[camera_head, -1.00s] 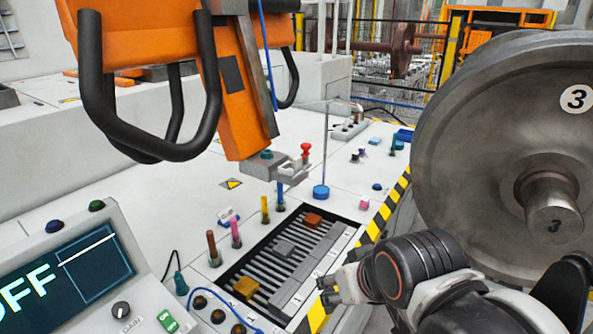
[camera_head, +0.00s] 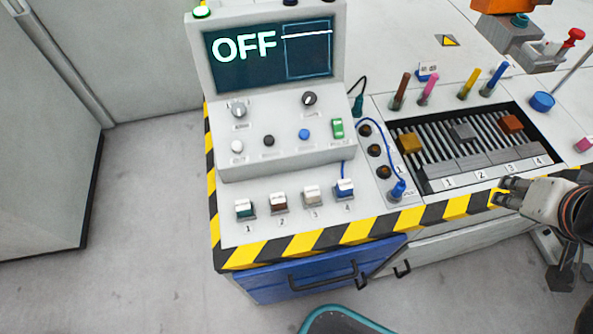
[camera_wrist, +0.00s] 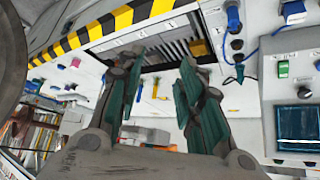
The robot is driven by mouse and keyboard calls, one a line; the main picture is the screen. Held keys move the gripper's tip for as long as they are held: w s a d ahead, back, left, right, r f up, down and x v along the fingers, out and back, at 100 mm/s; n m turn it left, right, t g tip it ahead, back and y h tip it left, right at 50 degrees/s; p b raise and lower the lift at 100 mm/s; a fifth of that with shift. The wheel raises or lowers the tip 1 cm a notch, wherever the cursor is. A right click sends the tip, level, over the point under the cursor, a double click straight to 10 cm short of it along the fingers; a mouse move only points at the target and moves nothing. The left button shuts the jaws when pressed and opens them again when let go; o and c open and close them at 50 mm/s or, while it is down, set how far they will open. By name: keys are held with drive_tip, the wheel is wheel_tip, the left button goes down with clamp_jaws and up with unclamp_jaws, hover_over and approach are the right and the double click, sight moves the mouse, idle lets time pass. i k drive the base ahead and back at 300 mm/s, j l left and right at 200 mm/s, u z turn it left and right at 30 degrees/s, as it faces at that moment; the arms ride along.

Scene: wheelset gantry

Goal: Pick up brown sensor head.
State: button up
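A small brown sensor head (camera_head: 279,202) with a pale top sits in the position marked 2, in a row at the front of the white console. A teal one (camera_head: 244,208) is left of it; a white one (camera_head: 312,195) and a blue one (camera_head: 344,188) are right of it. My gripper (camera_head: 503,192) is at the right, well away from the brown head, by the striped bench edge. In the wrist view my gripper (camera_wrist: 159,64) has its fingers apart with nothing between them. The brown sensor head is not visible in the wrist view.
The control box with its OFF screen (camera_head: 268,50) stands behind the row. A slatted tray (camera_head: 425,187) with several blocks lies to the right. A blue cable plug (camera_head: 397,190) stands between. A blue drawer (camera_head: 300,280) is below the edge; floor at left is clear.

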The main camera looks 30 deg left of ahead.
sight(278, 199)
drive_tip(key=u, duration=1.85)
drive_tip(key=j+z, duration=0.3)
drive_tip(key=j, duration=0.2)
drive_tip(key=j+z, duration=0.3)
drive_tip(key=j, duration=0.2)
drive_tip(key=k+j+z, duration=0.3)
drive_tip(key=j, duration=0.15)
drive_tip(key=i+j+z, duration=0.2)
drive_tip(key=j+z, duration=0.15)
drive_tip(key=j, duration=0.2)
drive_tip(key=i+j+z, duration=0.15)
drive_tip(key=j+z, duration=0.25)
drive_tip(key=j, duration=0.2)
drive_tip(key=j+z, duration=0.35)
drive_tip(key=j, duration=0.25)
